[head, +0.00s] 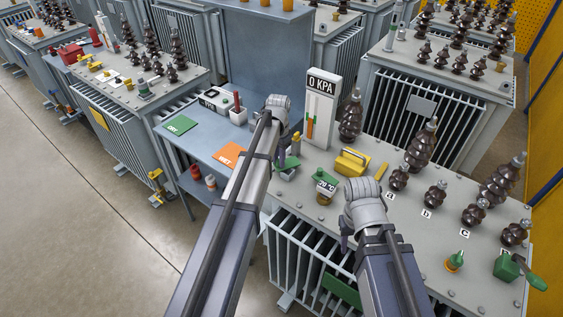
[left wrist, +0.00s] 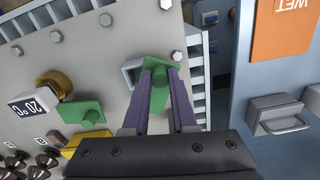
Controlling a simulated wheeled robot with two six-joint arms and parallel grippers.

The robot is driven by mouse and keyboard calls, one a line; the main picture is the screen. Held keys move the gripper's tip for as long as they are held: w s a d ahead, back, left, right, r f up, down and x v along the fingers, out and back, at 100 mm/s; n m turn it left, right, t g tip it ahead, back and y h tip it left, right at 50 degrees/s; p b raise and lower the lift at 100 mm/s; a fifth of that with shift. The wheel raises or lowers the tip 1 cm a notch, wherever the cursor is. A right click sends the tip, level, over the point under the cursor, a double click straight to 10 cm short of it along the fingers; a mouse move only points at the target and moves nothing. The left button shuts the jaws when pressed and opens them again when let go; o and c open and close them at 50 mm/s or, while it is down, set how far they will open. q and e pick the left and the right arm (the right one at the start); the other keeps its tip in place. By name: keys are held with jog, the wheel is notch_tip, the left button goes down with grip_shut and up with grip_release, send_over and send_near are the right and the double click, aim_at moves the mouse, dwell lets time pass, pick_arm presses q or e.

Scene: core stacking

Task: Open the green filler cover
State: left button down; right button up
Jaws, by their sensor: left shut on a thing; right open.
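The green filler cover (left wrist: 158,97) is between the two purple fingers of my left gripper (left wrist: 160,78) in the left wrist view. My left gripper is shut on its raised green part. A grey square-edged neck (left wrist: 131,72) shows beside and partly under the cover, near the tank lid's edge. I cannot tell whether the cover still touches it. In the head view the cover (head: 288,163) is just below my left gripper (head: 286,148), at the lid's left corner. My right gripper (head: 345,240) is open and empty, over the front edge of the tank lid.
A pressure gauge reading "0 KPA" (head: 321,108) rises behind. Brown bushings (head: 398,178) line the lid. The blue-grey bench (head: 205,150) is at left.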

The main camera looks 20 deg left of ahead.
pick_arm(q)
jog(key=w+m, duration=0.1)
jog(key=m, duration=0.1)
jog(key=w+a+m, duration=0.1)
jog(key=m, duration=0.1)
jog(key=shift+w+a+m, duration=0.15)
jog(key=shift+w+m, duration=0.15)
jog(key=shift+w+a+m, duration=0.15)
jog(key=shift+w+m, duration=0.55)
jog(key=shift+m, duration=0.5)
jog(key=shift+w+m, duration=0.75)
jog(key=shift+m, duration=0.55)
jog(key=c, duration=0.7)
grip_release()
jog(key=shift+r, duration=0.1)
